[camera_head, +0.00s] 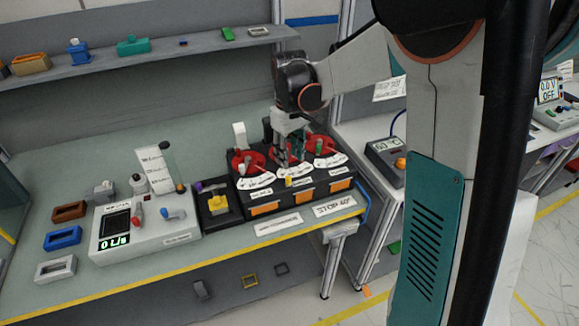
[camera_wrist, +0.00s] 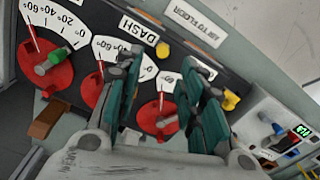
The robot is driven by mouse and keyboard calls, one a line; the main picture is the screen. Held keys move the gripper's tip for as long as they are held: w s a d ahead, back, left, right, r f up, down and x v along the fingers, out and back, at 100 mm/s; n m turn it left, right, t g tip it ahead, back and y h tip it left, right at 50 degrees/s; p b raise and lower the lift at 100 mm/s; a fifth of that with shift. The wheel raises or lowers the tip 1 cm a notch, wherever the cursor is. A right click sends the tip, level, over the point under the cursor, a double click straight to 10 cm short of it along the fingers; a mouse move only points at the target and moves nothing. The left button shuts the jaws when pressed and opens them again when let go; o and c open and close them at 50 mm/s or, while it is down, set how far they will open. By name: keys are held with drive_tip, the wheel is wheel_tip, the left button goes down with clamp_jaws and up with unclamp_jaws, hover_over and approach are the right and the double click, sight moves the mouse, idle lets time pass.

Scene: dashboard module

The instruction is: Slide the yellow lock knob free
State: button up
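The dashboard module (camera_head: 298,197) is a black box with red dials and white scale cards on its sloped top. A small yellow knob (camera_head: 288,182) is at its front, near the middle card; a yellow knob also shows in the wrist view (camera_wrist: 163,50), beyond the gap between my fingers. My gripper (camera_head: 291,158) is over the middle dial. Its two teal-padded fingers (camera_wrist: 160,68) are apart, with nothing between the pads. They partly hide the dials and cards. A second yellow piece (camera_wrist: 230,100) lies to the right in the wrist view, outside the fingers.
A green knob (camera_wrist: 50,62) stands at one red dial. A black block with a yellow top piece (camera_head: 218,203) and a grey flow meter box (camera_head: 150,241) stand left of the module. The bench's yellow front edge (camera_head: 100,292) is close. A shelf (camera_head: 100,68) runs behind.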

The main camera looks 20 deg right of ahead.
drive_tip(key=shift+r, duration=1.7)
drive_tip(key=s+a+r+m+t+b, duration=0.1)
drive_tip(key=s+r+t, duration=0.1)
drive_tip(key=s, duration=0.4)
drive_tip(key=s+a+r+m+t+b, duration=0.1)
drive_tip(key=s+a+r+t+b, duration=0.1)
drive_tip(key=s, duration=0.5)
drive_tip(key=s+a+f+m+t+b, duration=0.1)
drive_tip(key=s+f+t+b, duration=0.1)
drive_tip(key=s, duration=0.8)
wheel_tip(320, 180, down, 2)
drive_tip(key=shift+s+a+m+t, duration=0.2)
drive_tip(key=shift+m+t, duration=0.1)
drive_tip(key=shift+t, duration=0.3)
drive_tip(key=shift+d, duration=0.15)
